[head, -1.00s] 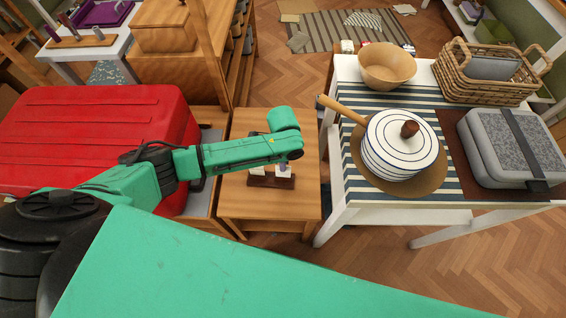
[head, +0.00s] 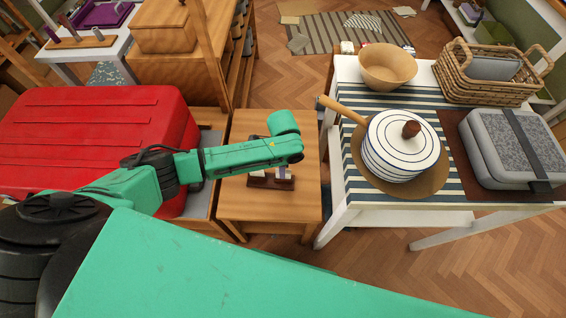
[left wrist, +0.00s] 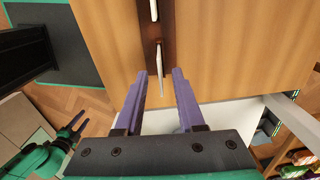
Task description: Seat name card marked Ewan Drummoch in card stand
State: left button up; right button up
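A dark brown card stand (head: 271,183) sits on the small wooden table. It also shows at the top of the left wrist view (left wrist: 147,35). Two white cards stand upright in it, one at the left (head: 257,174) and one nearer my gripper (left wrist: 161,58). I cannot read any name on them. My left gripper (left wrist: 160,75) is open, its purple fingers apart, with the nearer card's end just ahead of and between the fingertips. In the head view my wrist partly hides the stand. My right gripper (left wrist: 76,124) shows small at the lower left of the left wrist view, fingers apart.
A white table (head: 345,215) at the right bears a striped pot (head: 385,165), a wooden bowl (head: 388,65), a wicker basket (head: 480,85) and a grey case (head: 510,150). The wooden tabletop around the stand is mostly clear.

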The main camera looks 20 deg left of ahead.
pick_arm(q)
notch_tip(320, 180, up, 14)
jog(key=p, duration=0.1)
jog(key=shift+r, duration=0.2)
dwell(0.4)
